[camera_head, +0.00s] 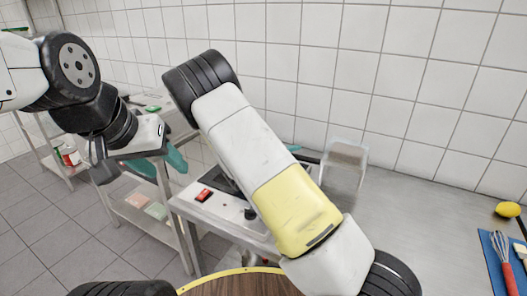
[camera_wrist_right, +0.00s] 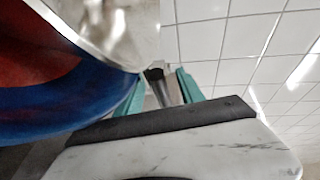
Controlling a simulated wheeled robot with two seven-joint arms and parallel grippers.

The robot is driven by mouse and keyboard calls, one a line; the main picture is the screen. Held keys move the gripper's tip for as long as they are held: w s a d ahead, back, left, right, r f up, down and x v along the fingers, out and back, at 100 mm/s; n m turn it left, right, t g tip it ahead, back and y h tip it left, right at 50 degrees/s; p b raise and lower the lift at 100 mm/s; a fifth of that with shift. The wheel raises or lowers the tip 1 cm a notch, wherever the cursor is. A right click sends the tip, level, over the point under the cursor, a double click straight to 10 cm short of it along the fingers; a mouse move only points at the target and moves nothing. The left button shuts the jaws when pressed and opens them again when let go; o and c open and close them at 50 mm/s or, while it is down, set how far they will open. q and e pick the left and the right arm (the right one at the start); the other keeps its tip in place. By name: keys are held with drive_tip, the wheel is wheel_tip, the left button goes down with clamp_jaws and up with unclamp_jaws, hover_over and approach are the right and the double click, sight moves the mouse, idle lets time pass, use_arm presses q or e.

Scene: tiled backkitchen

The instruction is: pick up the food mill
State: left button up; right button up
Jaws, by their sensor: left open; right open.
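I cannot clearly make out the food mill in either view. In the right wrist view, a blurred, shiny metal piece (camera_wrist_right: 105,25) with a red and blue curved surface (camera_wrist_right: 50,85) fills the upper left, close to the camera; I cannot tell what it is. My right gripper (camera_wrist_right: 160,92) is open, its teal fingers pointing away from the camera. A grey bar with a dark end (camera_wrist_right: 157,75) shows between them, and I cannot tell whether they touch it. In the head view my right arm hides most of that gripper. My left gripper (camera_head: 172,158) is open and empty at the left.
A clear container (camera_head: 343,165) stands on the steel counter (camera_head: 415,225) by the tiled wall. A device with a red switch (camera_head: 204,195) is partly behind my right arm. A lemon (camera_head: 508,209) and a red-handled whisk (camera_head: 504,262) on a blue mat (camera_head: 490,262) lie at the right.

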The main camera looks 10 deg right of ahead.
drive_tip(key=x, duration=0.3)
drive_tip(key=shift+d+f, duration=0.15)
drive_tip(key=shift+d, duration=0.1)
clamp_jaws()
idle(1.1)
